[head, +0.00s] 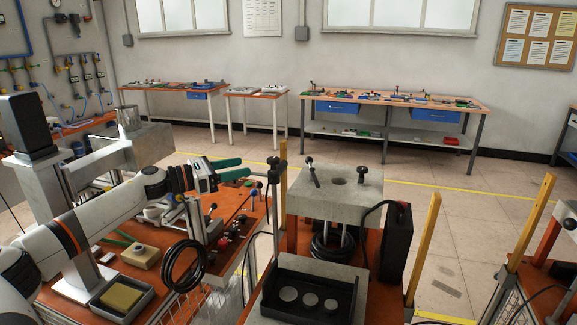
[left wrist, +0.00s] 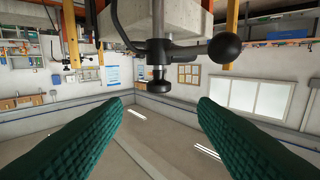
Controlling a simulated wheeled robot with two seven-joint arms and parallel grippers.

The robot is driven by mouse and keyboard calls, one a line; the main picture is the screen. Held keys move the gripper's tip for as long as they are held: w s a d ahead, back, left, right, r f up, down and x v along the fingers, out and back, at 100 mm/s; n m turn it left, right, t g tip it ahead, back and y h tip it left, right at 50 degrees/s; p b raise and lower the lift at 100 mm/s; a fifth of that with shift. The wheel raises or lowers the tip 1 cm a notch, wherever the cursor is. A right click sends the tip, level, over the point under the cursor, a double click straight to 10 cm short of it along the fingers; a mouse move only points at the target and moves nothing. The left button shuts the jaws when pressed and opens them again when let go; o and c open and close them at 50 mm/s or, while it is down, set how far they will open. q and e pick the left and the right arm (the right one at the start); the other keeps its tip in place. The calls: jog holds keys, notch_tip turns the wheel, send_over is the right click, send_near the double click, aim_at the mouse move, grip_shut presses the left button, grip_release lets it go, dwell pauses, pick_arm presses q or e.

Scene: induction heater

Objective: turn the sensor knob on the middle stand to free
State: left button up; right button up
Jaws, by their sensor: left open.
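The middle stand carries a pale concrete block (head: 333,190) with a dark hole in its top. A black knob on an upright rod (head: 274,165) stands at the block's left side. My left gripper (head: 245,168) has green fingers, open and pointing right towards this knob, a short gap away. In the left wrist view, which appears upside down, the black disc-shaped knob (left wrist: 158,86) on its metal stem lies between the two green fingers, beyond their tips. A black ball on a lever (left wrist: 224,46) is beside it. I cannot tell which setting the knob has. My right gripper is not in view.
Small black-knobbed parts (head: 364,164) stand on the block. A black box with a cable (head: 395,242) is at its right, and a dark tray (head: 310,293) with round discs is in front. Yellow posts (head: 422,245) flank the stand. A cluttered orange bench is at left.

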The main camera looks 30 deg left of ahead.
aim_at(269, 159)
pick_arm(q)
jog(key=p+x, duration=0.2)
jog(key=x, duration=0.3)
jog(key=p+x, duration=0.3)
jog(key=x, duration=0.2)
jog(key=shift+s+d+r, duration=0.1)
jog(key=shift+r, duration=0.15)
jog(key=shift+d, duration=0.1)
jog(key=shift+w+d+f, duration=0.1)
jog(key=shift+w, duration=0.2)
jog(key=shift+c, duration=0.5)
jog(key=shift+p, duration=0.3)
jog(key=c, duration=0.9)
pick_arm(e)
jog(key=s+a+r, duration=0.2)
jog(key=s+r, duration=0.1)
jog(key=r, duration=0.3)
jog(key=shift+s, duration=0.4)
